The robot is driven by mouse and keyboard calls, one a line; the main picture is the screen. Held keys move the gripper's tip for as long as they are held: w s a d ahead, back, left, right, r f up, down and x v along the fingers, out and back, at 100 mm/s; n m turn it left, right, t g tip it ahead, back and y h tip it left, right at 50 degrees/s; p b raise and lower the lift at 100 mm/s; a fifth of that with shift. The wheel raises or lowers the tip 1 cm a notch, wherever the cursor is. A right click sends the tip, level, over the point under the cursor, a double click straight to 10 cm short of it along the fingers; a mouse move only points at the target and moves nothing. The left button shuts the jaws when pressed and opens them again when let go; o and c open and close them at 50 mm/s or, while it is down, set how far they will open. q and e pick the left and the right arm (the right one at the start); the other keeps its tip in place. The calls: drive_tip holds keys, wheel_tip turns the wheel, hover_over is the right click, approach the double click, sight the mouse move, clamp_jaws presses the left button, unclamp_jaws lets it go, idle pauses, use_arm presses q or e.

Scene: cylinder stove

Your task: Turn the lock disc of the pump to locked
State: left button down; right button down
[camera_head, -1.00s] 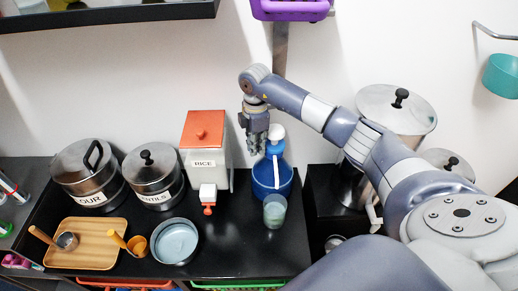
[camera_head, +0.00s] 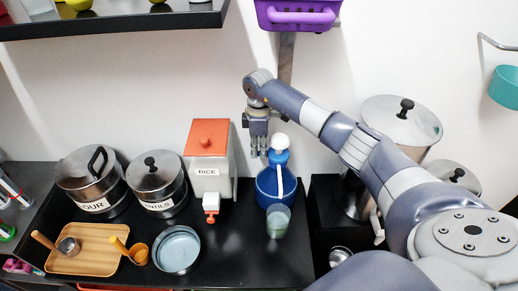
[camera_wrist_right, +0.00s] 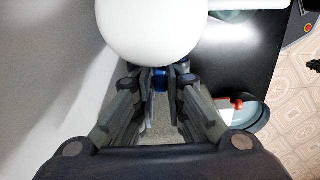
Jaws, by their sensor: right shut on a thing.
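The pump (camera_head: 279,144) has a white head on a blue collar and stands in a blue tub (camera_head: 266,196) on the black counter. In the right wrist view its white head (camera_wrist_right: 150,28) fills the top middle, and its spout points right. My right gripper (camera_head: 259,154) points down at the left of the pump head. In the wrist view its fingers (camera_wrist_right: 161,82) come together below the head, with a bit of blue between their tips. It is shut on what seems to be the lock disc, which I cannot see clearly. My left gripper is not in view.
A cup of pale green (camera_head: 278,221) stands in front of the tub. The rice dispenser (camera_head: 209,160) is to its left, and steel pots (camera_head: 156,183) stand further left. A tall steel pot (camera_head: 400,128) is behind my right arm. A purple basket (camera_head: 297,15) hangs above.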

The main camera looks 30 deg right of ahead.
drive_tip(key=shift+w+r, duration=0.1)
drive_tip(key=shift+r, duration=0.05)
drive_tip(key=c, duration=1.7)
unclamp_jaws()
drive_tip(key=shift+o, duration=0.3)
wheel_tip(320, 180, up, 7)
drive_tip(key=shift+r, duration=0.2)
